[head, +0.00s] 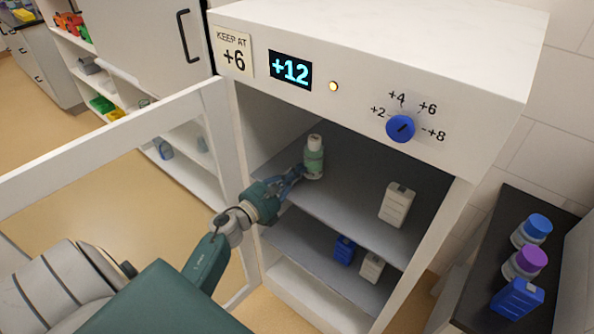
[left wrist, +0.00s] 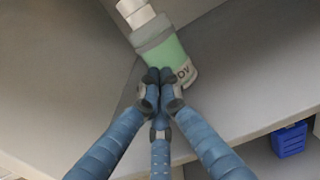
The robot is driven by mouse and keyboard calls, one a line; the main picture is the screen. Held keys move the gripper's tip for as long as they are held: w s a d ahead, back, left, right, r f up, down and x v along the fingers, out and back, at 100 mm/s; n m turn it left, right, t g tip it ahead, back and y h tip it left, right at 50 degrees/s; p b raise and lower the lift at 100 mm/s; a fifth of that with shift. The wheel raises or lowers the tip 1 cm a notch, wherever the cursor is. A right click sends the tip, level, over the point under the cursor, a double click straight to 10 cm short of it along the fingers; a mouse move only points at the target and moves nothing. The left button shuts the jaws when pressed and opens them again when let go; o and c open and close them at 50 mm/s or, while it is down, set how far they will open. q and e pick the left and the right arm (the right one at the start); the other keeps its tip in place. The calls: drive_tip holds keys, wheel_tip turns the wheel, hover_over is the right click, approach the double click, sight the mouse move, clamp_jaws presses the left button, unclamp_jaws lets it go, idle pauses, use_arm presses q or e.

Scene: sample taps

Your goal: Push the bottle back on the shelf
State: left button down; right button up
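A green bottle with a grey shoulder and white cap (head: 314,160) stands upright on the upper shelf (head: 345,185) of the open cabinet, towards the left side. It also shows in the left wrist view (left wrist: 168,50), with part of a dark-lettered label. My left gripper (head: 298,172) reaches in over the shelf's front edge. Its blue fingers (left wrist: 160,76) are drawn together with nothing between them, and their tips are at the lower front of the bottle, seemingly touching it. The fingertips cover part of the label. My right gripper is not in view.
A white carton (head: 397,204) stands on the upper shelf to the right. A blue container (head: 344,250) and a white one (head: 371,267) stand on the lower shelf. The open glazed door (head: 224,125) is left of my arm. The display (head: 290,70) reads +12.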

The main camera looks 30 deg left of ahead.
sight(304, 176)
use_arm(q)
drive_tip(key=w+b, duration=0.2)
drive_tip(key=w, duration=0.1)
drive_tip(key=shift+w+d+f, duration=0.1)
drive_tip(key=shift+w+d, duration=0.05)
drive_tip(key=shift+w, duration=0.05)
drive_tip(key=shift+s, duration=0.1)
idle(0.3)
